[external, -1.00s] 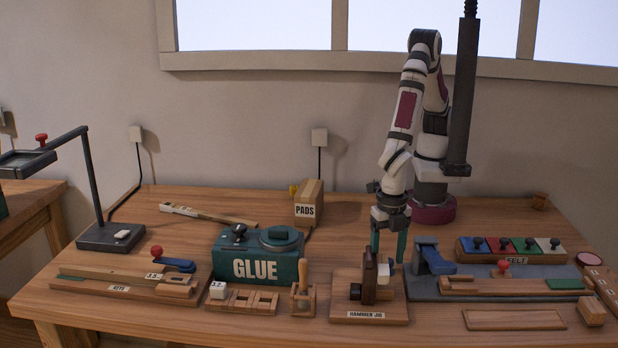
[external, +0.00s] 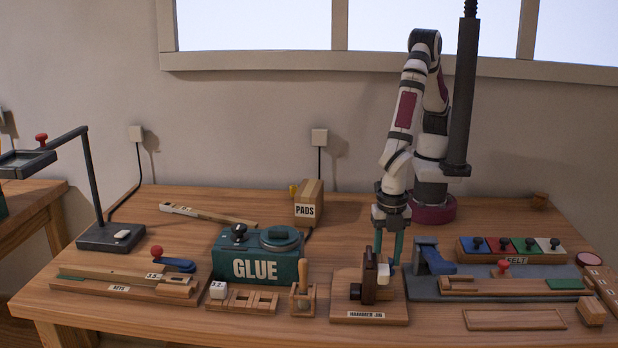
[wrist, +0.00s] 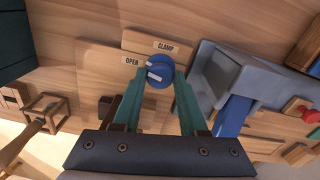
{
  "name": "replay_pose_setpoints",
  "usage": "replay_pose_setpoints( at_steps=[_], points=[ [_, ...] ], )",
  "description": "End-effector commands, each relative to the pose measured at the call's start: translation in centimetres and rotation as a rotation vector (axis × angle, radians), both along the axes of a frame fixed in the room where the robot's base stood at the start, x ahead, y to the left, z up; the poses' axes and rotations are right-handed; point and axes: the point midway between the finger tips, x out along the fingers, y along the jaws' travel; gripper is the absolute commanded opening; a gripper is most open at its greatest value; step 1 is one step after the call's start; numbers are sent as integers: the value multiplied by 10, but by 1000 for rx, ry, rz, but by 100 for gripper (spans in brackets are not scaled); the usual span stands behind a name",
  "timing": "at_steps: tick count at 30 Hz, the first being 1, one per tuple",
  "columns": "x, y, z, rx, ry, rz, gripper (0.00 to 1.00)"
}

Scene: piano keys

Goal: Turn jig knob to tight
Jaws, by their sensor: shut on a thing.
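The hammer jig (external: 375,316) stands at the front of the bench, with a dark brown upright block and a white piece beside it. In the wrist view a round blue knob (wrist: 163,66) with a white mark sits between my fingertips. OPEN and CLAMP labels lie on the wood beside it; the mark lies toward the OPEN side. No label reading tight is legible. My gripper (wrist: 160,80) points down, its green fingers shut on the knob from both sides.
A grey fixture with a blue part (external: 436,262) stands close to the right of my gripper. The green GLUE box (external: 258,266) and a small wooden stand with a brush (external: 302,292) are to the left. The bench behind the jig is mostly clear.

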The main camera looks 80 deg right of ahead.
Motion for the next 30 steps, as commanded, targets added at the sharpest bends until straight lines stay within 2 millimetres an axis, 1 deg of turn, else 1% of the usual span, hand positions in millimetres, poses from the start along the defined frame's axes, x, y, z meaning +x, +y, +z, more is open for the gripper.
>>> replay_pose_setpoints(
  at_steps=[30],
  points=[
    [0,0,0,1,0,-955,0]
  ],
)
